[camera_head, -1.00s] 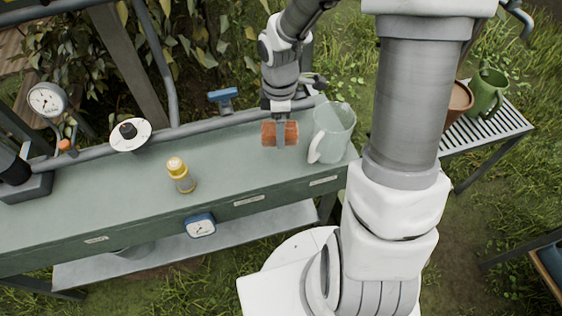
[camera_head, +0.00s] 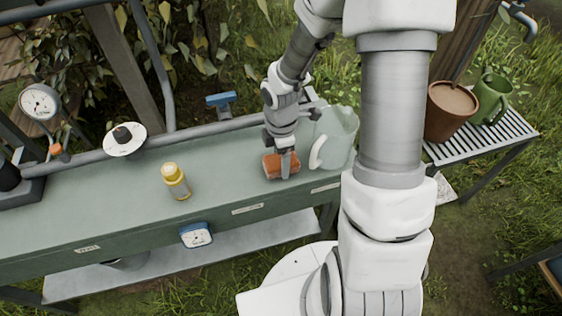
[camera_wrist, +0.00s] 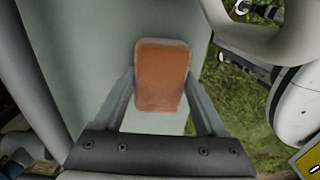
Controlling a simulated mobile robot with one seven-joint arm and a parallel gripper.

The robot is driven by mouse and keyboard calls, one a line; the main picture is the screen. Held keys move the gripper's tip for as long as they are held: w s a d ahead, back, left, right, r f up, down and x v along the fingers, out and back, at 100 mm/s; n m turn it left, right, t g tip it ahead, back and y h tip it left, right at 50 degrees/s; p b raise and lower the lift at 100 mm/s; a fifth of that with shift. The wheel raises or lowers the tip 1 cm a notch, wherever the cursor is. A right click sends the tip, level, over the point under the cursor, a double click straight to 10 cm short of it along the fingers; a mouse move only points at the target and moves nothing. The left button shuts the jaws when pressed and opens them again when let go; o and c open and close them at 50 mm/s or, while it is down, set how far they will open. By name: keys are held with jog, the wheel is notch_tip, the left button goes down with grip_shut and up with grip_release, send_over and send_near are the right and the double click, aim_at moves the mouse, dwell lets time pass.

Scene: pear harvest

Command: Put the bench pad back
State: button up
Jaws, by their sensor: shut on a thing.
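The bench pad is an orange-brown block (camera_head: 274,167) at the right part of the green bench, just left of the translucent pitcher. My gripper (camera_head: 284,164) is shut on it from above, with a finger across its near side. In the wrist view the pad (camera_wrist: 162,75) sits between the two fingers, over the bench top. I cannot tell whether its underside touches the bench.
The pale pitcher (camera_head: 338,135) stands right beside my gripper. A yellow-capped bottle (camera_head: 176,182) stands left on the green bench (camera_head: 120,205). A blue-handled tool (camera_head: 221,99) is behind. A slatted table (camera_head: 512,130) at right holds a brown pot (camera_head: 448,115) and a green jug (camera_head: 491,99).

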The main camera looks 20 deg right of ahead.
jog(key=shift+f, duration=0.1)
jog(key=o, duration=1.2)
jog(key=shift+f, duration=0.15)
jog(key=shift+o, duration=0.2)
notch_tip(320, 180, up, 12)
jog(key=p, duration=0.4)
jog(key=shift+r, duration=0.2)
jog(key=shift+r, duration=0.1)
jog(key=s+r+m+t+p, duration=0.2)
jog(key=s+r+m, duration=0.2)
jog(key=r+m, duration=0.2)
jog(key=s+r+m+t+p, duration=0.1)
jog(key=s+r+m, duration=0.4)
jog(key=r, duration=0.6)
jog(key=s+r+m+t+p, duration=0.2)
jog(key=s+r+m+p, duration=0.1)
jog(key=r+m, duration=0.4)
notch_tip(320, 180, up, 2)
jog(key=shift+s+r+t+p, duration=0.2)
jog(key=shift+s+t+p, duration=0.1)
jog(key=shift+s, duration=0.6)
